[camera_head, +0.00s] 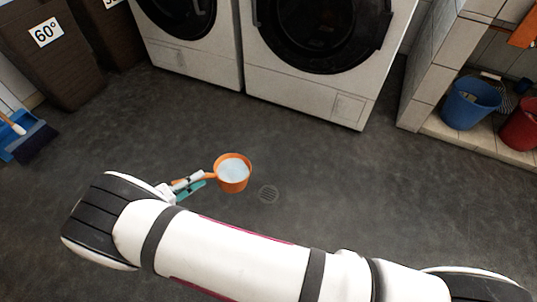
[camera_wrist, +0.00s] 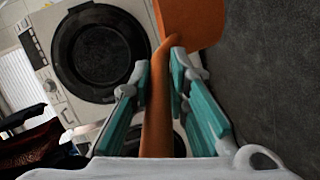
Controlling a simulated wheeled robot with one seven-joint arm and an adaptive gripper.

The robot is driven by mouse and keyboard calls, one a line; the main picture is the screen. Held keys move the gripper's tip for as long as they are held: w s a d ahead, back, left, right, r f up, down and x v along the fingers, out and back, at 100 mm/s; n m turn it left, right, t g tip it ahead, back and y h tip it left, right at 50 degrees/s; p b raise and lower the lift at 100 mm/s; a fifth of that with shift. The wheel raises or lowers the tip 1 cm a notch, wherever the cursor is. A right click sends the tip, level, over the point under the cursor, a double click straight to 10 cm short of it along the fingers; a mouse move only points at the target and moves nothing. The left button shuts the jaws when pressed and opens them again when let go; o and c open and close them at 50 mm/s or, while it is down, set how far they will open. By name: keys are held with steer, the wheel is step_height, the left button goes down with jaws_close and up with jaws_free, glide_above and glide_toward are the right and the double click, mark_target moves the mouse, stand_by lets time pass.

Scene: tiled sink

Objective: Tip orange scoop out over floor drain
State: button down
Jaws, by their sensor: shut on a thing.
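The orange scoop (camera_head: 219,181) is held above the floor in the head view, level, with whitish-blue contents (camera_head: 234,170) inside. My gripper (camera_head: 199,180) is shut on the scoop's handle, at the left of the bowl. In the wrist view the orange handle (camera_wrist: 157,115) runs between the teal fingers of my gripper (camera_wrist: 163,62), and part of the scoop's bowl (camera_wrist: 190,22) shows at the top.
Two white front-loading washers (camera_head: 325,90) stand at the back. Brown hampers (camera_head: 50,50) stand at the upper left, with a blue dustpan and brush (camera_head: 30,138) below. A blue bucket (camera_head: 468,104) and a red bucket (camera_head: 522,126) sit on a tiled ledge (camera_head: 470,140) at right. The middle floor is clear.

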mark_target(215, 175)
steer(key=shift+w+d+r+m+g+y, duration=0.1)
steer(key=shift+w+d+r+g+y, duration=0.45)
steer(key=shift+d+r, duration=0.35)
steer(key=shift+w+d+r+m+g+y, duration=0.1)
steer(key=shift+w+d+r+g+y, duration=0.3)
steer(key=shift+w+d+r, duration=0.5)
steer(key=shift+w+d+r+m+g+y, duration=0.1)
steer(key=shift+w+d+r+g+y, duration=0.4)
steer(key=shift+r, duration=0.65)
steer(key=shift+g+y, duration=0.55)
steer(key=shift+y, duration=0.1)
steer(key=shift+w+d+r, duration=0.45)
steer(key=shift+d+r, duration=0.15)
steer(key=shift+d, duration=0.15)
steer(key=shift+w+d+r, duration=0.45)
steer(key=shift+d+r, duration=0.1)
steer(key=shift+d, duration=0.15)
steer(key=shift+w+d+r, duration=0.3)
steer(key=shift+d+r, duration=0.1)
steer(key=shift+w+d+r+m+g+y, duration=0.3)
steer(key=shift+w+d+r+g+y, duration=0.25)
steer(key=shift+d+g+y, duration=0.15)
steer(key=shift+w+d+r+g+y, duration=0.5)
steer(key=shift+d+r, duration=0.2)
steer(key=shift+d, duration=0.05)
steer(key=shift+w+d+r+y+p, duration=0.3)
steer(key=shift+w+d+p, duration=0.05)
steer(key=shift+w+d, duration=0.1)
